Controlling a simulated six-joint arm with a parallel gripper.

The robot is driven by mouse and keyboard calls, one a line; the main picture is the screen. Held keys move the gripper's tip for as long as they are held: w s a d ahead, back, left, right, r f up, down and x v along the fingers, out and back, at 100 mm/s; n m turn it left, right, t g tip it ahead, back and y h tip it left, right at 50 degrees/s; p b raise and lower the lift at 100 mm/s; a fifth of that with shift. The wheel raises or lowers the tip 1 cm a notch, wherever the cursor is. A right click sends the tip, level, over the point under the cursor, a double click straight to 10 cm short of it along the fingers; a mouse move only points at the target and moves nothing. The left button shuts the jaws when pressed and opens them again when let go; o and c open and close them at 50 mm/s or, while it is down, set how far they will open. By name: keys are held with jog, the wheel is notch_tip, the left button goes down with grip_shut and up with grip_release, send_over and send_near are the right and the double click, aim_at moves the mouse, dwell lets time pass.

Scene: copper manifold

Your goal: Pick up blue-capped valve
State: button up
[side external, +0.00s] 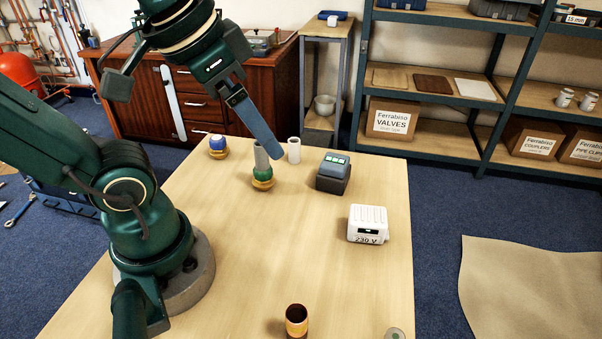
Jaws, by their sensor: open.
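The blue-capped valve (218,146) stands upright on the wooden table near its far left edge, with a brass-coloured base under the blue cap. My gripper (272,148) is to the right of it in the picture, pointing down over the table. One long blue-grey finger shows clearly; the other is hard to make out. The gripper is open, and no valve is seen held in it. A green-banded brass valve (263,174) stands just below the finger in the picture, with a grey cylindrical part above it. I cannot tell whether the finger touches it.
A white cylinder (294,150), a dark device with a green display (334,171) and a white 230 V box (368,223) stand right of the gripper. A copper-coloured fitting (297,321) is at the near edge. The table middle (270,240) is clear.

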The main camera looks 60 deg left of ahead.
jog(key=w+a+m+g+y, duration=0.4)
jog(key=a+m+g+y, duration=0.15)
jog(key=a, duration=0.85)
jog(key=m+g+y, duration=0.3)
jog(key=g+y, duration=0.1)
jog(key=g, duration=0.5)
send_over(221, 138)
jog(key=shift+h, duration=0.25)
jog(key=f, duration=1.2)
jog(key=d+f, duration=0.1)
jog(key=f, duration=0.5)
jog(key=shift+w, duration=0.4)
jog(key=shift+s+a+f, duration=0.1)
jog(key=shift+a+f, duration=0.05)
jog(key=shift+f, duration=0.1)
jog(key=shift+x, duration=2.4)
jog(key=shift+c, duration=0.3)
grip_shut()
